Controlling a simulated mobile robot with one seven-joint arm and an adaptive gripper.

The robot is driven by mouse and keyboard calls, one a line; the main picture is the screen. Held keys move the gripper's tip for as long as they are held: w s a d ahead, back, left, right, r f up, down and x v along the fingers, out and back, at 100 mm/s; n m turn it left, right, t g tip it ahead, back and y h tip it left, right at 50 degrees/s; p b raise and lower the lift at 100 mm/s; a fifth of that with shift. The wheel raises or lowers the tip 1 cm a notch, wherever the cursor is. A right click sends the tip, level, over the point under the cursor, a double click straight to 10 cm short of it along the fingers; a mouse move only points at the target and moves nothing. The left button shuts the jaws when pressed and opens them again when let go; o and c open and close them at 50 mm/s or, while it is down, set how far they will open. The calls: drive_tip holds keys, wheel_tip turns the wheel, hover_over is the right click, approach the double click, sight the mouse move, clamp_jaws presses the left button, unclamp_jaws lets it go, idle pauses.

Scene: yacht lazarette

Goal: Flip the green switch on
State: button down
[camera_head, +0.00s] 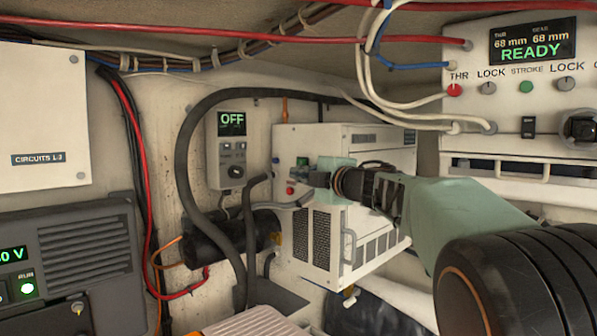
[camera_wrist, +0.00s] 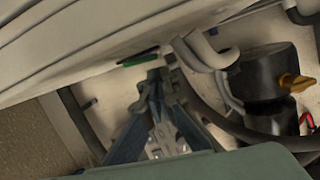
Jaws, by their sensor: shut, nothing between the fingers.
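A small green switch (camera_wrist: 140,58) shows in the wrist view on a pale face, just ahead and a little left of my fingertips. It appears to match a small green part (camera_head: 303,161) on the front of the white vented unit (camera_head: 290,145) in the head view. My gripper (camera_head: 318,180) reaches in from the right in front of that unit. In the wrist view my gripper (camera_wrist: 160,76) is shut and empty, its tips close to the switch. I cannot tell whether they touch it, or which way the switch is set.
A red button (camera_head: 290,190) is near the green part. A control box reading OFF (camera_head: 231,120) hangs behind. A thick black hose (camera_head: 182,150) and a dark cylinder (camera_head: 205,240) stand to the left. A READY panel (camera_head: 530,52) has a separate green knob (camera_head: 526,87).

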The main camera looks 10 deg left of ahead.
drive_tip(key=shift+w+d, duration=0.15)
drive_tip(key=shift+w, duration=0.2)
drive_tip(key=shift+w+d+f+n+b, duration=0.15)
drive_tip(key=shift+w+d+n+b, duration=0.1)
drive_tip(key=shift+n+b, duration=0.15)
drive_tip(key=shift+a, duration=0.15)
